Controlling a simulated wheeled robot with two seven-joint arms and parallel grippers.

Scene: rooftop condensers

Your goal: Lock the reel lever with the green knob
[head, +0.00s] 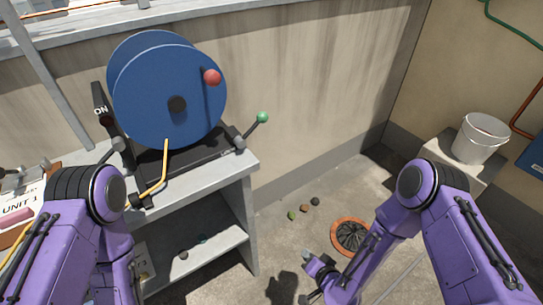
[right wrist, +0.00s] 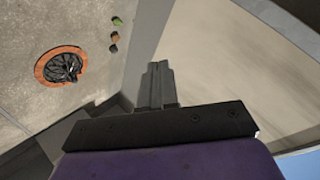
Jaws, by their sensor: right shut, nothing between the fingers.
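The blue hose reel (head: 150,95) stands on a dark base at the right end of the grey bench. The reel lever is a short dark stem tilted up and to the right from the base's right end, with a green knob (head: 262,117) at its tip. My right gripper (head: 318,268) is low over the floor, well below and right of the knob, apart from it. In the right wrist view its fingers (right wrist: 160,85) are together and empty. My left arm is at the left; its gripper is out of sight.
A red-knobbed crank (head: 212,77) sits on the reel, and a black ON handle (head: 101,104) stands left of it. A yellow hose (head: 164,165) hangs in front. A drain (head: 350,236) and small pebbles lie on the floor. A white bucket (head: 480,138) stands right.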

